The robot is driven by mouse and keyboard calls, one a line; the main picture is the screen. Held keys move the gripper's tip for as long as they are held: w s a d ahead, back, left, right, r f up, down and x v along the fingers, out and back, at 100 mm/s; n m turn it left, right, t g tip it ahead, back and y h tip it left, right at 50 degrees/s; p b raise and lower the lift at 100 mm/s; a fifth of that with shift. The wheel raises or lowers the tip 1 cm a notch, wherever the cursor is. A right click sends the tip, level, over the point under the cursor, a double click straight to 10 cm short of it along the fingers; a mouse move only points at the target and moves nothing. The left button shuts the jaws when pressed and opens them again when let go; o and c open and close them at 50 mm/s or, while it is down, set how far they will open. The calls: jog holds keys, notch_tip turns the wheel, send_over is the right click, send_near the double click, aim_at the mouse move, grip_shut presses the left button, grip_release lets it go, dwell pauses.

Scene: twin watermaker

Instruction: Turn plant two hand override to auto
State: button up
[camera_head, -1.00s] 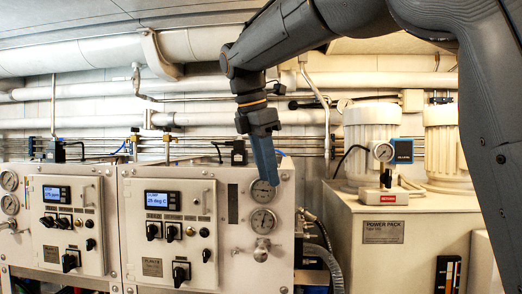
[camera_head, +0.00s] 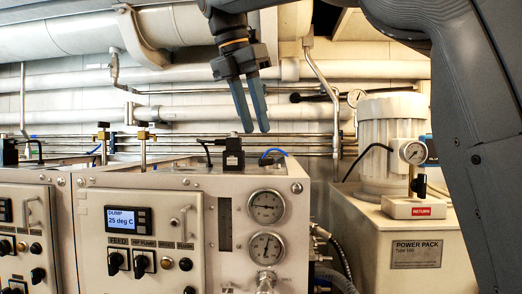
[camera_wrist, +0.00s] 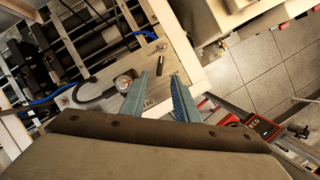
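The nearer plant panel (camera_head: 168,222) is a pale box with a small display reading "DUMP 25 deg C". Below the display are black rotary switches, one under "FEED" (camera_head: 115,261) and one beside it (camera_head: 143,263). A black knob (camera_head: 188,290) is cut by the bottom edge. No legible label marks a hand override or plant two. A second, similar panel (camera_head: 18,222) shows at the left edge. My gripper (camera_head: 254,131) hangs fingers down, open and empty, above the nearer plant's top right, apart from the switches.
Two round gauges (camera_head: 266,207) sit on the panel's right side. A black fitting (camera_head: 233,154) stands on the top edge below my gripper. The power pack (camera_head: 410,250) with a motor and gauge stands at right. Pipes (camera_head: 300,70) run behind.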

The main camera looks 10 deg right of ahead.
aim_at(266, 164)
jog(key=shift+p+x, duration=0.35)
jog(key=shift+x, duration=3.45)
grip_shut()
